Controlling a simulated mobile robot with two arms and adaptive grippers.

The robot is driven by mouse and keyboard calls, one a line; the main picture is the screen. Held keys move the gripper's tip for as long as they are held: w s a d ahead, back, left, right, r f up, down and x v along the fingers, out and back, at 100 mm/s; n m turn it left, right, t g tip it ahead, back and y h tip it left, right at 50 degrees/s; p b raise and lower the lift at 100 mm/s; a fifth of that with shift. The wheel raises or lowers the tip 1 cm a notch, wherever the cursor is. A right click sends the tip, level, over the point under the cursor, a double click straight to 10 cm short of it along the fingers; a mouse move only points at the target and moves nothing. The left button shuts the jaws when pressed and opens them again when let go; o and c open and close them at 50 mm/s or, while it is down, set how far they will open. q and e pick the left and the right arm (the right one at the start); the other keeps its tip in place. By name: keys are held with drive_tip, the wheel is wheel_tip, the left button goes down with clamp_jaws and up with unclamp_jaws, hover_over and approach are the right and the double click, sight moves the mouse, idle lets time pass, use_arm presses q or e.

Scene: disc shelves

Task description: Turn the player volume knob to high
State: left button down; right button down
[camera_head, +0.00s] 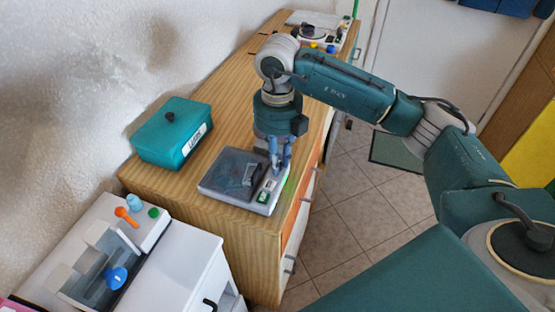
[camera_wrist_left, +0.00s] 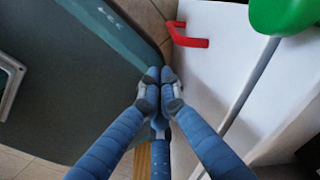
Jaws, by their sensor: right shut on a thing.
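The player (camera_head: 215,184) is a light box with a dark translucent lid. It sits on the front end of the wooden cabinet top. My right gripper (camera_head: 279,167) points straight down over the right part of the player, with its blue fingers shut at the volume knob. The fingers hide the knob, so its setting cannot be read. A green-lit switch (camera_head: 264,197) shows on the player's front right corner. My left gripper (camera_wrist_left: 160,76) has its fingertips together with nothing seen between them.
A teal lidded box (camera_head: 172,134) stands left of the player on the cabinet top (camera_head: 225,105). Another device with colored knobs (camera_head: 318,38) sits at the far end. A white unit with orange and blue knobs (camera_head: 190,262) stands at front left. A red handle (camera_wrist_left: 187,36) is near my left gripper.

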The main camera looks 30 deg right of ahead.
drive_tip(key=shift+s+m, duration=0.1)
drive_tip(key=shift+m, duration=0.6)
drive_tip(key=c, duration=1.6)
unclamp_jaws()
drive_tip(key=shift+s, duration=0.1)
